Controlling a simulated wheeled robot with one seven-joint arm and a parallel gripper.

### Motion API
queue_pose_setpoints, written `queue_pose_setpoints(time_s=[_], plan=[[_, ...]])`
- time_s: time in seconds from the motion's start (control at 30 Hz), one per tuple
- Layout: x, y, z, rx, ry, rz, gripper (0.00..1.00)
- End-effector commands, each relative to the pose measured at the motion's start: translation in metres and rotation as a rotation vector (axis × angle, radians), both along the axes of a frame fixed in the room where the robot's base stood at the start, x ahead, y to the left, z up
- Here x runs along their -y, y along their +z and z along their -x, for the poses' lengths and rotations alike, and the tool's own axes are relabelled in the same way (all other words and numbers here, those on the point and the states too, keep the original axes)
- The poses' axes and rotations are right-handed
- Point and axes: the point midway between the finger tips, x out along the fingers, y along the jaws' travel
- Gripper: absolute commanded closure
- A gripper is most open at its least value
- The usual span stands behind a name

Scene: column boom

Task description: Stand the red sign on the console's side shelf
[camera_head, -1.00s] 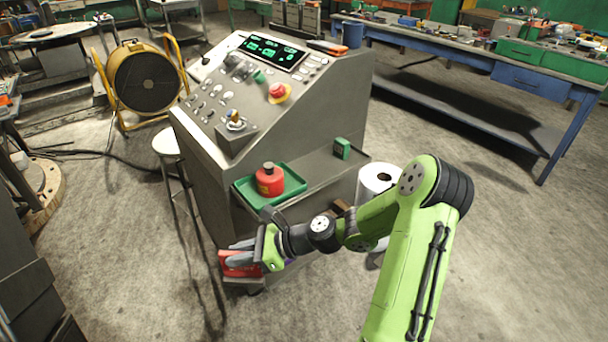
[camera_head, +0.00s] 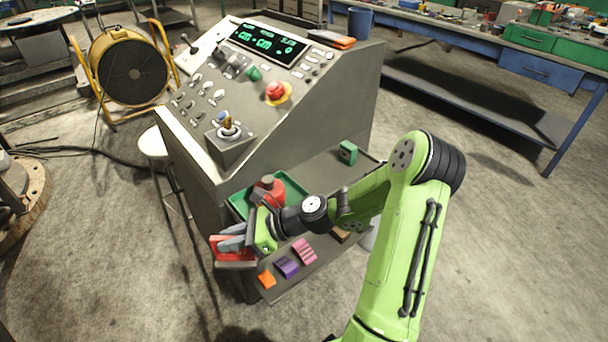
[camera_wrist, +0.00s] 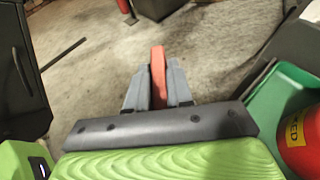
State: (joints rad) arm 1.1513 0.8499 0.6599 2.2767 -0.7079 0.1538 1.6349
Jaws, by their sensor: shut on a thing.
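My gripper (camera_head: 234,240) is shut on the red sign (camera_head: 228,254), which hangs at the front left corner of the console (camera_head: 200,165). The wrist view shows the sign (camera_wrist: 158,62) edge-on as a thin red strip between the two grey fingers (camera_wrist: 158,88), with floor behind it. The console's side shelf (camera_head: 325,170) carries a green tray (camera_head: 296,186) with a red bottle (camera_head: 268,188), and a small green box (camera_head: 348,152). My arm hides part of the shelf and tray. The sign appears apart from the shelf.
A lower shelf (camera_head: 290,284) holds orange (camera_head: 267,279), purple (camera_head: 286,267) and pink (camera_head: 304,251) blocks. In the wrist view, the green tray (camera_wrist: 265,115) and red bottle (camera_wrist: 302,125) are close at right. A stool (camera_head: 152,143) stands left of the console.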

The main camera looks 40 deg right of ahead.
Motion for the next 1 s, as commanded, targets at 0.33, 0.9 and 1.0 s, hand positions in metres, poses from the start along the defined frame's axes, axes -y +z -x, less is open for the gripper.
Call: queue_pose_setpoints(time_s=[0.33, 0.9, 1.0], plan=[[0.0, 0.035, 0.0, 0.001, 0.0, -0.001, 1.0], [-0.002, 0.061, 0.001, -0.01, 0.006, -0.003, 1.0], [-0.002, 0.061, 0.001, -0.008, 0.005, -0.001, 1.0]])
